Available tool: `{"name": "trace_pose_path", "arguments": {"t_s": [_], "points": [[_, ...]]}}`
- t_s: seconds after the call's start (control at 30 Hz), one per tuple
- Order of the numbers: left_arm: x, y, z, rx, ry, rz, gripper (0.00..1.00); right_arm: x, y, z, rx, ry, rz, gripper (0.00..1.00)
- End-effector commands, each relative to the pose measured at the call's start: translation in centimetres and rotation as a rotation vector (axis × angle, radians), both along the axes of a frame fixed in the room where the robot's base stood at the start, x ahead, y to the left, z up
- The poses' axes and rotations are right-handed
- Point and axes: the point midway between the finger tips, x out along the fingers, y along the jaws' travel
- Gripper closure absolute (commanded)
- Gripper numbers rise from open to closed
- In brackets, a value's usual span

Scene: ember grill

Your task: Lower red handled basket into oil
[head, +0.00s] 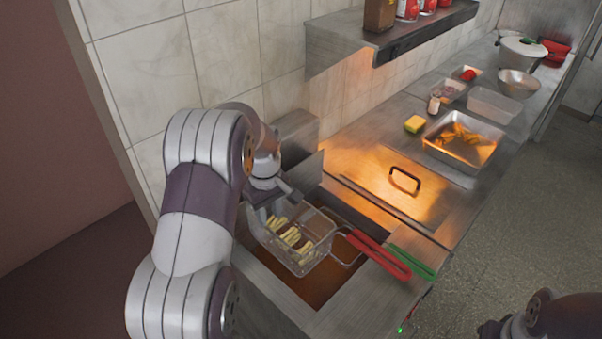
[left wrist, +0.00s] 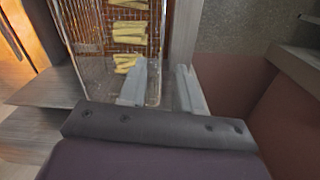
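The red handled basket (head: 318,254), a wire basket with pale fries (head: 288,236) in it, is at the fryer opening, over the brown oil (head: 312,285). Its red handle (head: 378,255) points to the lower right. How deep it sits is unclear. My left gripper (head: 272,200) is at the basket's back left rim. In the left wrist view its fingers (left wrist: 160,88) stand apart, one on the basket's inner side and one outside, with the rim between them. The basket (left wrist: 88,40) fills that view's upper left. My right gripper (head: 492,328) shows only partly at the bottom right; its fingers are unclear.
A green handle (head: 412,262) lies beside the red one. A steel counter with a black-handled lid (head: 404,180) adjoins the fryer. A shelf (head: 385,40) overhangs the counter.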

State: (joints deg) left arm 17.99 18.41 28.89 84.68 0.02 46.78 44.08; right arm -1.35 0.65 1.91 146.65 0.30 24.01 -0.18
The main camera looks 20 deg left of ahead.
Motion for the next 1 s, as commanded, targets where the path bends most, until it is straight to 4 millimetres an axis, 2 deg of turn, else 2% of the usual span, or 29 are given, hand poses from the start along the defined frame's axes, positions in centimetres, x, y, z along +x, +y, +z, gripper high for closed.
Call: {"name": "trace_pose_path", "arguments": {"t_s": [0.13,0.27,0.6,0.7,0.83,1.0], "points": [[-0.1,-0.1,0.5,-0.007,0.023,0.13,0.67,0.0,0.0,0.0,0.0,0.0,0.0,0.57],[-0.2,-0.1,-0.5,-0.007,0.027,0.157,0.67,0.0,0.0,0.5,0.0,0.0,0.0,0.57],[-0.4,-0.2,-8.4,-0.008,0.028,0.154,0.67,0.0,0.0,3.1,0.0,0.0,0.0,0.57],[-0.4,-0.3,-10.2,-0.007,0.027,0.153,0.67,0.0,0.0,3.5,0.0,0.0,0.0,0.57],[-0.3,-0.3,-11.6,-0.007,0.024,0.153,0.67,0.0,0.0,3.8,0.0,0.0,0.0,0.57],[-0.3,-0.3,-12.2,-0.006,0.022,0.152,0.67,0.0,0.0,3.8,0.0,0.0,0.0,0.57]]}}
